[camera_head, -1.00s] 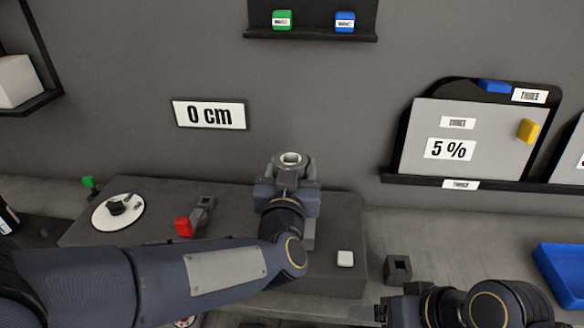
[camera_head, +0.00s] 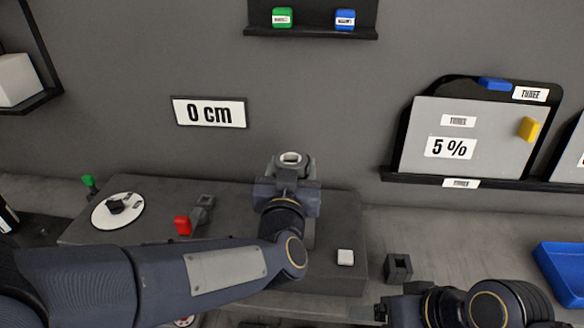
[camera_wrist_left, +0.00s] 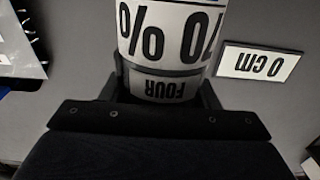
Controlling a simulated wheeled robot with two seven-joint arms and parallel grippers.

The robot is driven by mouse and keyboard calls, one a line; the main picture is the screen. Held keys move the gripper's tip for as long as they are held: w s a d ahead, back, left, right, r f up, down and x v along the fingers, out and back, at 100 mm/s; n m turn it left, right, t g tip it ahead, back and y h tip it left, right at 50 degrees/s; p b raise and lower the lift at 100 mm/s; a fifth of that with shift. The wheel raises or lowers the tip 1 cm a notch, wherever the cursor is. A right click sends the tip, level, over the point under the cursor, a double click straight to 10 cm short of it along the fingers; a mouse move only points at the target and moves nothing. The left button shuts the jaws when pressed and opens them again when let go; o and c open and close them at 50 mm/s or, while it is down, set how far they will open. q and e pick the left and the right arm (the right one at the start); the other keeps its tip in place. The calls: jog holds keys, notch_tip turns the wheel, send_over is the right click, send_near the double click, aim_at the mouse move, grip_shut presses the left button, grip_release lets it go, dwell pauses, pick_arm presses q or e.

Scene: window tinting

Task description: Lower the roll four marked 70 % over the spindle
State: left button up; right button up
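The roll four (camera_wrist_left: 168,50) is white with dark bands, and its "70 %" and "FOUR" labels show upside down in the left wrist view. My left gripper (camera_wrist_left: 162,92) is shut on it, a finger on each side. In the head view my left gripper (camera_head: 287,182) is over the back of the dark bench block, and the roll's pale ring-shaped top (camera_head: 290,159) shows between the fingers. I cannot see the spindle; the gripper and wrist cover the area below. My right gripper (camera_head: 384,310) is at the bottom edge, partly in view, its opening unclear.
The dark block (camera_head: 335,215) bears a white disc (camera_head: 118,210), a red-ended lever (camera_head: 184,226) and a white button (camera_head: 345,257). A "0 cm" sign (camera_head: 209,113) hangs on the wall behind. A small dark socket (camera_head: 398,267) and a blue tray (camera_head: 562,272) are at right.

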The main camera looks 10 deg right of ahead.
pick_arm(q)
jog(key=o, duration=0.5)
jog(key=shift+o, duration=0.2)
jog(key=v, duration=0.8)
